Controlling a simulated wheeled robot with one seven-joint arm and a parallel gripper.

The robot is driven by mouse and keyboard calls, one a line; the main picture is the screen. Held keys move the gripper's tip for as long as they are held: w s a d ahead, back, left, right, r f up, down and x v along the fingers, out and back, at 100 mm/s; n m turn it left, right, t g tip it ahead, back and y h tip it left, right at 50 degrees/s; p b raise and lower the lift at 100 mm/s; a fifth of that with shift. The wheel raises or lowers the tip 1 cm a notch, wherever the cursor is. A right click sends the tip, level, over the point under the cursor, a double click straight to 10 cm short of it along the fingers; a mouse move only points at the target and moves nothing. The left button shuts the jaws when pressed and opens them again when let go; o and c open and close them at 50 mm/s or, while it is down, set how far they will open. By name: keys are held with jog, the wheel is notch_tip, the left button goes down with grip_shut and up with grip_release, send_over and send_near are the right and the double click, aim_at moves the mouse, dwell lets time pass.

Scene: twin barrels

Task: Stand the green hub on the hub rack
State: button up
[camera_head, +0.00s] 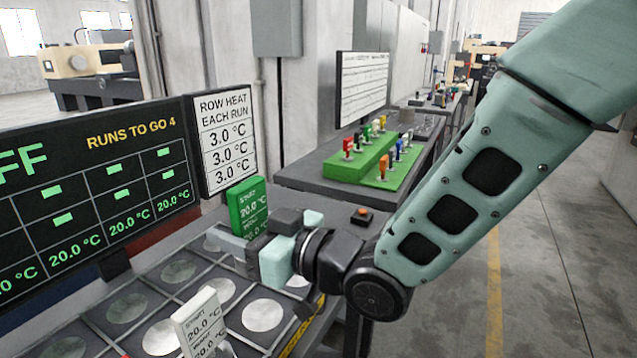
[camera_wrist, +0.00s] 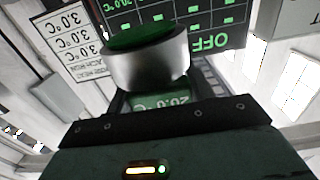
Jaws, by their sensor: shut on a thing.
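The green hub's upright green sign (camera_head: 248,208), lettered START and 20.0 °C, stands up at my gripper (camera_head: 252,238). My gripper is shut on the green hub, and its jaws hide the lower part in the head view. The wrist view shows a silver cylinder with a green top (camera_wrist: 146,66) and a strip of green sign reading 20.0 below it. A rack with round silver discs in dark square cells (camera_head: 125,307) lies below the gripper. A green stepped stand (camera_head: 350,165) with several small coloured pieces is farther back. No label tells which is the hub rack.
A white sign (camera_head: 198,322) lettered START 20.0 °C stands at the front of the disc rack. A dark display board (camera_head: 95,190) and a ROW HEAT board (camera_head: 225,142) stand behind it. A small box with an orange button (camera_head: 362,215) is right of the gripper.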

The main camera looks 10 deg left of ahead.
aim_at(252, 188)
notch_tip(252, 188, up, 7)
jog(key=shift+f+p, duration=0.1)
jog(key=shift+p, duration=1.1)
jog(key=w+d+f+m+t+h+p, duration=0.1)
jog(key=w+d+f+m+t+h, duration=0.3)
jog(key=w+d, duration=0.5)
jog(key=w+d+f+m+t+h, duration=0.25)
jog(key=w+d+f+t, duration=0.2)
jog(key=w+d, duration=0.5)
jog(key=d+f+m+t+h, duration=0.1)
jog(key=d+f+m+h, duration=0.1)
jog(key=d, duration=0.7)
jog(key=d+f+m+h+p, duration=0.1)
jog(key=d+f+h, duration=0.3)
jog(key=d, duration=0.6)
jog(key=d+f+m+t+h, duration=0.1)
jog(key=d+m+h, duration=0.3)
jog(key=d, duration=0.6)
jog(key=shift+w+d+f+t+p, duration=0.2)
jog(key=shift+w+f+t+p, duration=0.15)
jog(key=shift+f, duration=0.55)
